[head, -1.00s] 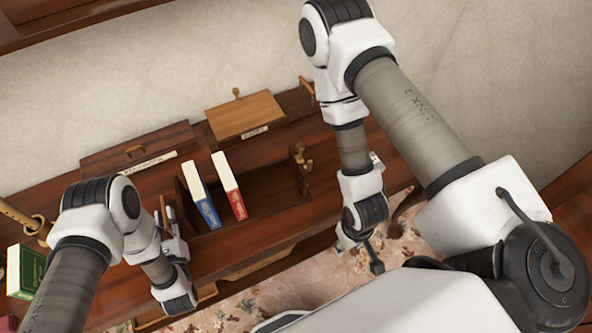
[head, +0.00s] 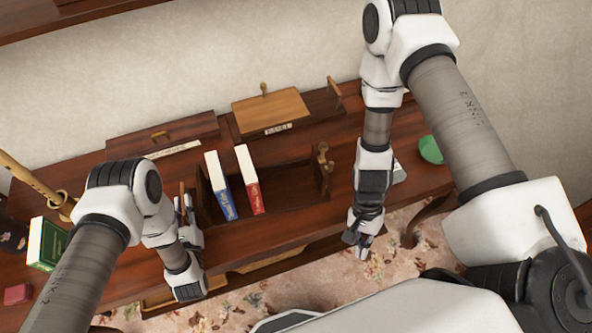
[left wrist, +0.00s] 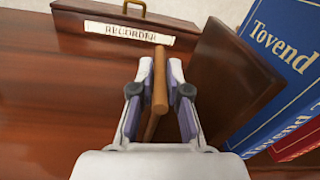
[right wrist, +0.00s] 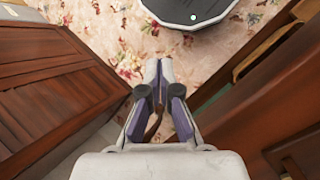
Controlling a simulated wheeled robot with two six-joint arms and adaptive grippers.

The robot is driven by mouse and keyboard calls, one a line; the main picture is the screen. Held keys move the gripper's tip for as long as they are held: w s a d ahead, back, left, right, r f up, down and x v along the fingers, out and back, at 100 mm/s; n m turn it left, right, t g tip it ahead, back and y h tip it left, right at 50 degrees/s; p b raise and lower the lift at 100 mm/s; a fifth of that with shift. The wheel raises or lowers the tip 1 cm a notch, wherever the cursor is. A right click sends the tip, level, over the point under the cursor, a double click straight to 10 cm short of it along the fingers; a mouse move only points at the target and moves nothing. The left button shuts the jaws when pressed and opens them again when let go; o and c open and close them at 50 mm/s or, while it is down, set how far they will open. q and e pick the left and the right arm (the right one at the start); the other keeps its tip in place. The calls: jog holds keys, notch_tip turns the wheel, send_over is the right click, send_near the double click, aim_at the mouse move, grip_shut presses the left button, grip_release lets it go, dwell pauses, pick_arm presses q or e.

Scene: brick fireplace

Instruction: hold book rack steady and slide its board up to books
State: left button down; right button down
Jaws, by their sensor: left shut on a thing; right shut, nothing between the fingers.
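The dark wooden book rack (head: 285,190) stands on the long table. A blue book (head: 221,185) and a red book (head: 250,180) stand upright near its left end. The board with a turned knob (head: 322,160) is at the rack's right end, with a gap between it and the red book. My left gripper (head: 184,205) is at the rack's left end; in the left wrist view it is shut on a wooden handle (left wrist: 160,82) beside the end panel (left wrist: 228,75). My right gripper (head: 358,242) is shut and empty, in front of the table edge, apart from the board.
Behind the rack are a box labelled Recorder (head: 165,135) and a lighter wooden box (head: 270,110). A green book (head: 46,243) is at the left, and a green round thing (head: 431,150) at the right. Patterned carpet (right wrist: 110,35) lies below my right gripper.

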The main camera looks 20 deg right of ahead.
jog(key=w+d+r+m+t+y, duration=0.1)
jog(key=w+r+m+y, duration=0.15)
jog(key=w, duration=0.55)
jog(key=w+r+m+t+y, duration=0.1)
jog(key=w+r+m+y, duration=0.2)
jog(key=w, duration=0.4)
jog(key=m+t, duration=0.4)
send_near(314, 151)
jog(key=d+f, duration=0.1)
jog(key=d, duration=0.4)
jog(key=a+x, duration=0.1)
jog(key=x, duration=0.8)
jog(key=shift+s+r+y, duration=0.25)
jog(key=shift+y, duration=0.2)
jog(key=shift+a+n, duration=0.2)
jog(key=shift+n, duration=0.05)
jog(key=shift+w+a, duration=0.2)
jog(key=shift+a, duration=1.85)
jog(key=shift+w+a, duration=0.2)
jog(key=shift+a, duration=1.75)
